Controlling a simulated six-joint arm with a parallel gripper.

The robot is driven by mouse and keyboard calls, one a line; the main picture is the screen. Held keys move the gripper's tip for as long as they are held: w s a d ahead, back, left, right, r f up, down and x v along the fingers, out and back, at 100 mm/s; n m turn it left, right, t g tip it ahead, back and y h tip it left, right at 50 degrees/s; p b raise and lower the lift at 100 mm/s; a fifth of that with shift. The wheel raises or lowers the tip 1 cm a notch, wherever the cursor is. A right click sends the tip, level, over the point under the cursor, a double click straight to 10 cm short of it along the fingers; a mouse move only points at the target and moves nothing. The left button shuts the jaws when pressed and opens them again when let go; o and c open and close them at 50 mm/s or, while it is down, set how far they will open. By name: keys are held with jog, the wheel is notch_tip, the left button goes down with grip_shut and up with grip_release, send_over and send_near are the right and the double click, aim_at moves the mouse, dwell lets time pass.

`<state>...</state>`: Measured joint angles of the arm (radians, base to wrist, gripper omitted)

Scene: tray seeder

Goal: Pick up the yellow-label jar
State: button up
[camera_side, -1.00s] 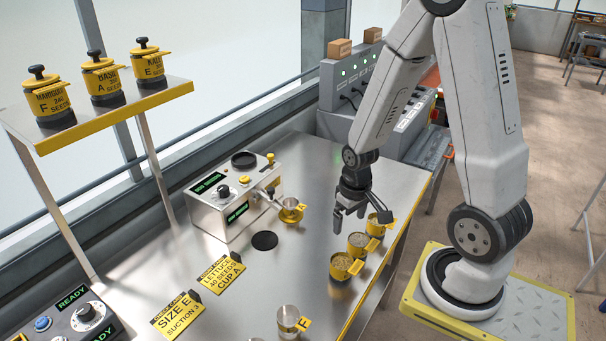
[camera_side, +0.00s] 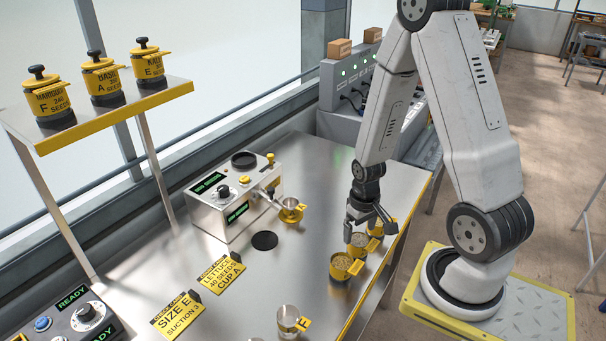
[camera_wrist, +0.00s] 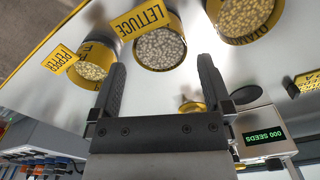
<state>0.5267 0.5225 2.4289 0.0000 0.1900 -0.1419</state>
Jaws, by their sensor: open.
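Several containers carry yellow labels, so I cannot tell which jar is meant. Three open seed jars with yellow tags stand in a row near the bench's right edge: the front one (camera_side: 341,268), the middle one (camera_side: 359,249) and the rear one, partly hidden by my gripper. My gripper (camera_side: 367,226) is open and empty, just above the middle and rear jars. In the wrist view, the fingertips (camera_wrist: 161,62) lie either side of the LETTUCE jar.
Three lidded yellow-label jars stand on a shelf (camera_side: 120,118) at upper left. A cup tagged F (camera_side: 289,318) stands at the front. The bench between is mostly clear.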

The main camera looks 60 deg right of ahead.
aim_at(360, 240)
jog(key=shift+f, duration=0.2)
jog(key=shift+s+a+f, duration=0.1)
jog(key=shift+s+f, duration=0.05)
jog(key=shift+f, duration=0.65)
jog(key=shift+s+f, duration=0.1)
jog(key=shift+f, duration=1.6)
grip_shut()
jog(key=shift+r, duration=0.15)
notch_tip(360, 240, up, 10)
